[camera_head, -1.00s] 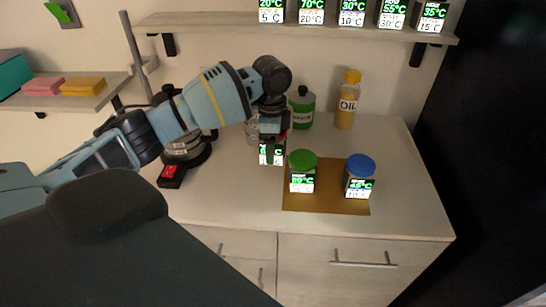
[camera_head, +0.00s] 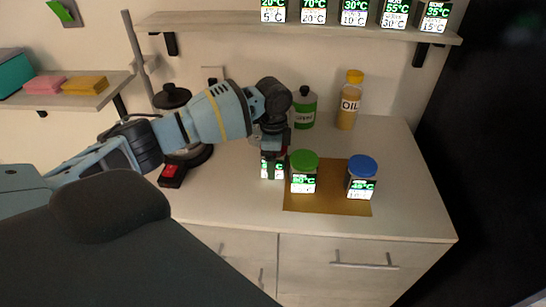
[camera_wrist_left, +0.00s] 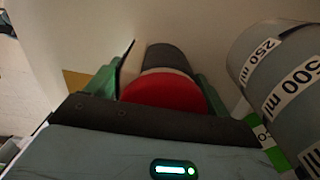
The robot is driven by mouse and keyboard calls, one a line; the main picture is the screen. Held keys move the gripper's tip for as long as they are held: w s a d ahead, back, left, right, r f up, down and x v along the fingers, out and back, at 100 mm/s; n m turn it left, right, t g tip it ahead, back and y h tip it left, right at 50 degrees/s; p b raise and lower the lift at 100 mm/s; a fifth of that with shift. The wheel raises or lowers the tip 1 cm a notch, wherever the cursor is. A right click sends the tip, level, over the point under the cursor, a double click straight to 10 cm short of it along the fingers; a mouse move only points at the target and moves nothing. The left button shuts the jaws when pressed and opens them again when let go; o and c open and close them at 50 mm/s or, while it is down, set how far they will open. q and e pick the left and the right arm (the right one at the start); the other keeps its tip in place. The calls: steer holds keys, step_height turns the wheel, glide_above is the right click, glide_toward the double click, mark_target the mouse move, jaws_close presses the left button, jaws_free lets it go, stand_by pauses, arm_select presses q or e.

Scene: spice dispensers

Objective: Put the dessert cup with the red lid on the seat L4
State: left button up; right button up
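My left gripper (camera_head: 273,150) is at the left edge of the brown mat (camera_head: 328,204), holding the dessert cup with the red lid. The cup's lit display (camera_head: 272,169) shows below the fingers in the head view, most of its lid hidden. In the left wrist view the red lid (camera_wrist_left: 165,92) sits between the two green fingers. A green-lidded cup (camera_head: 304,160) stands close on its right, and a blue-lidded cup (camera_head: 362,164) farther right, both on the mat. I cannot read a seat L4 label. My right gripper is in no view.
A green-labelled bottle (camera_head: 304,108) and an oil bottle (camera_head: 349,100) stand behind. A black appliance (camera_head: 187,152) with a red switch is left. A shelf (camera_head: 300,27) above holds several lit cups. A container marked in ml (camera_wrist_left: 280,65) is close in the wrist view. The counter's right is clear.

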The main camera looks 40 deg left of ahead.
arm_select(q)
steer(key=shift+o, duration=0.8)
